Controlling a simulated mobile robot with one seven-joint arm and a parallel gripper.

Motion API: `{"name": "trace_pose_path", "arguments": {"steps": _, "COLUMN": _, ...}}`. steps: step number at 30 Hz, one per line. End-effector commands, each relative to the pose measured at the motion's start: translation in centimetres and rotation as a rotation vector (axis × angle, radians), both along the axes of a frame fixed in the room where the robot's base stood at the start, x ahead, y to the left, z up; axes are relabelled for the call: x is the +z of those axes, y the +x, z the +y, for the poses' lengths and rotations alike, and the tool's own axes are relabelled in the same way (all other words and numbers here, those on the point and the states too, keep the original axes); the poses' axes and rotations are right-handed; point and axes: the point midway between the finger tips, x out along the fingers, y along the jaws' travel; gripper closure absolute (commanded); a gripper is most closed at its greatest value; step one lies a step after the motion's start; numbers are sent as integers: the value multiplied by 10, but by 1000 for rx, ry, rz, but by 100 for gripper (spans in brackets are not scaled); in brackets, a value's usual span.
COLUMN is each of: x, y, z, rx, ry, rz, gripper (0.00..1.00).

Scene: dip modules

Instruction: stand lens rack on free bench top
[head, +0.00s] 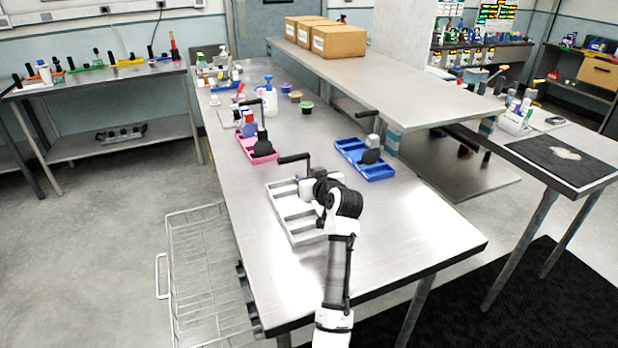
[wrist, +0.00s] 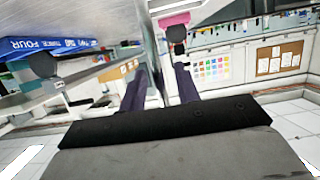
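A white compartmented tray rack (head: 282,213) lies on the metal bench top (head: 400,235), partly hidden by my arm. A black handle (head: 294,158) sticks out on the far side of my gripper. A pink rack (head: 258,150) and a blue rack (head: 366,160) stand farther back, each with a dark upright piece. I cannot tell which one is the lens rack. My gripper (head: 316,190) is low over the white rack. In the wrist view its two dark fingers (wrist: 160,80) are apart, with nothing clearly held between them. The pink rack (wrist: 178,20) and blue rack (wrist: 50,47) show beyond.
The front right of the bench is clear. A raised shelf (head: 400,85) with cardboard boxes (head: 337,42) runs along the right. A spray bottle (head: 271,100) and small jars (head: 306,106) stand farther back. A wire basket (head: 205,270) hangs at the left side.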

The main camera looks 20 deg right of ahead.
Motion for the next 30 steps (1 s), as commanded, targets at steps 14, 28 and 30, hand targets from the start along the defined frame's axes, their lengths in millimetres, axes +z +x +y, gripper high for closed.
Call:
{"name": "trace_pose_path", "arguments": {"steps": 14, "x": 10, "y": -36, "z": -2, "rx": -3, "ry": -2, "rz": -4, "gripper": 68}}
{"name": "trace_pose_path", "arguments": {"steps": 28, "x": 37, "y": -111, "z": -4, "rx": 0, "ry": 0, "rz": -1, "gripper": 68}}
{"name": "trace_pose_path", "arguments": {"steps": 30, "x": 38, "y": -114, "z": -4, "rx": 0, "ry": 0, "rz": -1, "gripper": 68}}
